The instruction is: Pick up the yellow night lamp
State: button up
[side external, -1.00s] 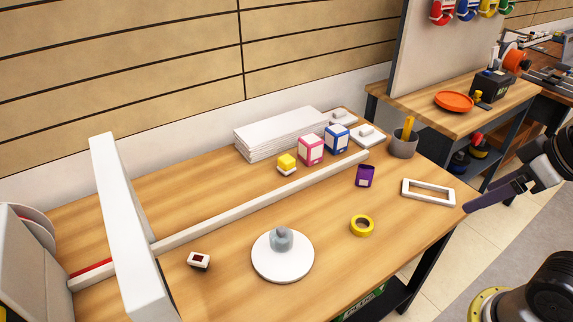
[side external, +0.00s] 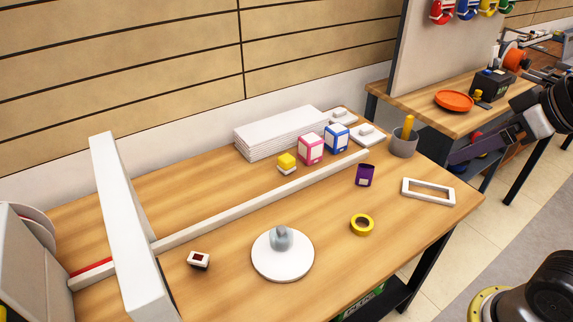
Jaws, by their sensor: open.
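The yellow night lamp (side external: 287,162) appears to be the small yellow block on a white base. It stands upright on the wooden table, behind the long white bar and in front of the white stack. My gripper (side external: 455,161) is at the right, above and beyond the table's right edge, near the grey pot. It is far to the right of the lamp and touches nothing that I can see. It is open and looks empty; its fingers are seen edge-on.
Pink (side external: 310,150) and blue (side external: 337,139) boxes stand just right of the lamp. The long white bar (side external: 265,203) runs in front. A white stack (side external: 280,134) lies behind. A grey pot (side external: 403,143), purple cup (side external: 365,175), yellow tape roll (side external: 362,225) and white frame (side external: 428,192) lie rightward.

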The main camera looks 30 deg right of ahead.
jog(key=w+r, duration=0.4)
jog(key=w, duration=0.3)
jog(key=n+g, duration=0.1)
jog(key=g, duration=0.2)
send_over(288, 158)
jog(key=s+d, duration=0.1)
jog(key=s, duration=0.4)
notch_tip(288, 158, down, 25)
jog(key=x, duration=0.7)
jog(key=shift+w+a, duration=0.2)
jog(key=shift+a+x, duration=0.2)
jog(key=shift+x, duration=1.35)
jog(key=shift+a+x, duration=0.2)
jog(key=shift+x, duration=1.35)
jog(key=shift+w, duration=0.1)
